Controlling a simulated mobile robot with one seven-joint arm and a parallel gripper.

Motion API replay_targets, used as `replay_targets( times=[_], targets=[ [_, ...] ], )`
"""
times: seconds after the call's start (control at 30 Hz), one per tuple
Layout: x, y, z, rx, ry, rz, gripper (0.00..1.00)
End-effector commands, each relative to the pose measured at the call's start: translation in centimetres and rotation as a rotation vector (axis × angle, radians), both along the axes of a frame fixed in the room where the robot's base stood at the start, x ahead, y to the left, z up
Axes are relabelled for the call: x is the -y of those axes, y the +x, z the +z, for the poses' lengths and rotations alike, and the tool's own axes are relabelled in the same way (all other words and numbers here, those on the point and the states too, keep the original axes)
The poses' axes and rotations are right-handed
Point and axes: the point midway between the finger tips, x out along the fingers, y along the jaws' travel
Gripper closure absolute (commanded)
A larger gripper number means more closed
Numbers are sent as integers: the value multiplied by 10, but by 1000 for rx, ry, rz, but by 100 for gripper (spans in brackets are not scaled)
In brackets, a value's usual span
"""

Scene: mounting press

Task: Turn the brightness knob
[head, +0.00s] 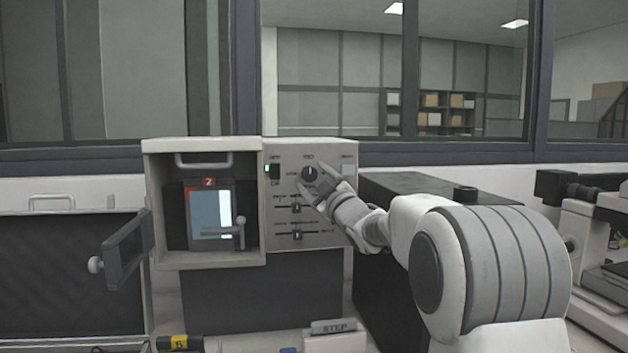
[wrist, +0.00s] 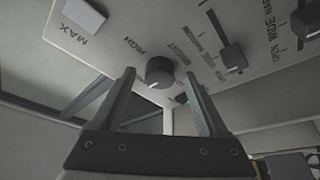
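The brightness knob (head: 309,174) is a round dark knob with a light mark, on the upper part of the grey control panel (head: 330,240). In the wrist view the knob (wrist: 160,73) sits between the two fingertips, near HIGH and BRIGHT lettering. My gripper (head: 312,177) is open at the panel, with one finger on each side of the knob. In the wrist view my gripper (wrist: 159,74) shows a gap between each finger and the knob. I cannot tell how far the tips are from the panel face.
Two sliders, an upper one (head: 296,208) and a lower one (head: 297,236), lie below the knob. A dark switch (head: 275,172) with a green light is to its left. An open-fronted chamber (head: 153,200) with its door (head: 127,248) swung out stands left. A black box (head: 400,184) stands right.

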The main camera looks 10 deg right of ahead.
Motion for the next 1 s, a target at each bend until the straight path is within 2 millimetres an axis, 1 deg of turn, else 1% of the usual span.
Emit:
replay_targets(
  times=[0.23,0.37,0.47,0.8,1.0],
  targets=[
    [0,-1,0,2,-1,0,24],
    [3,-9,-1,3,0,0,24],
    [7,-22,-6,2,0,-2,24],
    [23,-80,-23,2,0,-2,24],
    [30,-103,-31,0,-1,-2,24]
  ],
)
